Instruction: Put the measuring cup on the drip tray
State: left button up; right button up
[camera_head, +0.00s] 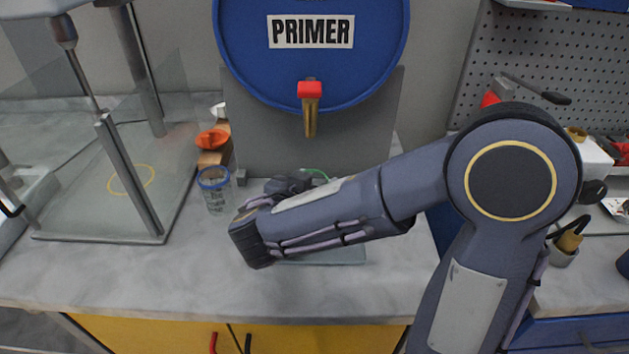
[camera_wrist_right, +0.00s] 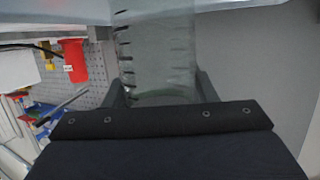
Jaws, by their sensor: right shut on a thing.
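The measuring cup (camera_wrist_right: 155,50) is clear with black graduation marks. In the right wrist view it stands between the two fingers of my right gripper (camera_wrist_right: 160,88), which is shut on it. In the head view my right gripper (camera_head: 288,185) is dark and mostly hidden behind my forearm. A bit of green rim (camera_head: 318,173) shows just beyond it, below the brass tap. The drip tray seems to be the flat greyish plate (camera_head: 335,256) on the counter, largely covered by my forearm. I cannot see whether the cup touches anything below. My left gripper is not in view.
A blue PRIMER drum (camera_head: 312,75) with a red-handled tap (camera_head: 310,105) hangs above the gripper. A blue-rimmed clear cup (camera_head: 214,192) stands left of my wrist, near a glass-walled stand (camera_head: 125,195). The front of the marble counter (camera_head: 170,275) is clear.

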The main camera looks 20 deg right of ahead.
jog(key=shift+f+b, duration=0.2)
jog(key=shift+b, duration=0.15)
jog(key=o, duration=1)
jog(key=shift+r, duration=0.1)
jog(key=shift+r+p, duration=0.3)
jog(key=shift+p, duration=0.25)
jog(key=b+v, duration=0.1)
jog(key=v, duration=1.1)
jog(key=shift+f+b, duration=0.15)
jog(key=shift+b, duration=0.25)
